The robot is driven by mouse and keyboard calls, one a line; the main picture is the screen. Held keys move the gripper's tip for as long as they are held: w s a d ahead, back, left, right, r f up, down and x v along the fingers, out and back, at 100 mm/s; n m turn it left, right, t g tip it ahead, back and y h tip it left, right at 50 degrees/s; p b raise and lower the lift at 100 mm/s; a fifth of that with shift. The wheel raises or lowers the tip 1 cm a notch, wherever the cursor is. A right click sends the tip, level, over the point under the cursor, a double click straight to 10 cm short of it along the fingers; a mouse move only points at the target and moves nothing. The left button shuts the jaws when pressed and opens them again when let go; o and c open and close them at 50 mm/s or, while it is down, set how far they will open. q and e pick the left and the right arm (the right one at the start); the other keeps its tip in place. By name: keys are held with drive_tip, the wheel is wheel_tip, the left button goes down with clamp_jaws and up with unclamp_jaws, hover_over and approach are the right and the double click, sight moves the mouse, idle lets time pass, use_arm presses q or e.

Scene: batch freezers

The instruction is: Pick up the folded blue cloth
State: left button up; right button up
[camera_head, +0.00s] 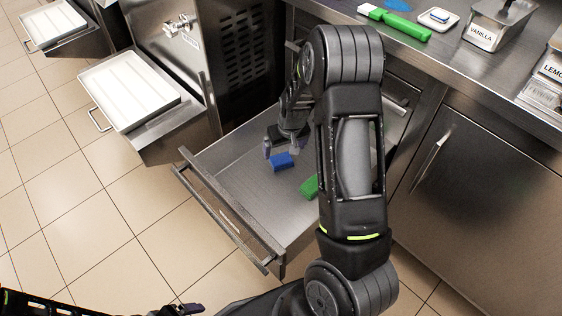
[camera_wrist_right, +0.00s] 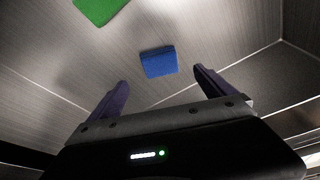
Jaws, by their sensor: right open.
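The folded blue cloth (camera_head: 281,162) lies on the floor of an open metal drawer (camera_head: 232,160). It also shows in the right wrist view (camera_wrist_right: 158,62), ahead of the fingertips and roughly between them. My right gripper (camera_head: 283,148) reaches down into the drawer and is open, with its purple fingers apart in the right wrist view (camera_wrist_right: 160,80). Nothing is between the fingers' inner faces. Whether a finger touches the cloth cannot be told. My left gripper (camera_head: 190,308) shows only partly at the bottom edge of the head view, and its jaws are unclear.
A folded green cloth (camera_head: 310,187) lies in the same drawer, partly behind my right arm. The drawer front (camera_head: 222,212) and side walls surround both cloths. The counter (camera_head: 470,62) above holds a green-handled brush (camera_head: 395,22) and a vanilla tub (camera_head: 490,30). White trays (camera_head: 128,88) stand left.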

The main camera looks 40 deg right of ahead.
sight(282, 159)
drive_tip(key=shift+b+x, duration=0.35)
drive_tip(key=shift+x, duration=0.95)
drive_tip(key=shift+b+x, duration=0.75)
drive_tip(key=shift+x, duration=1.9)
drive_tip(key=shift+c, duration=0.5)
drive_tip(key=c, duration=1.3)
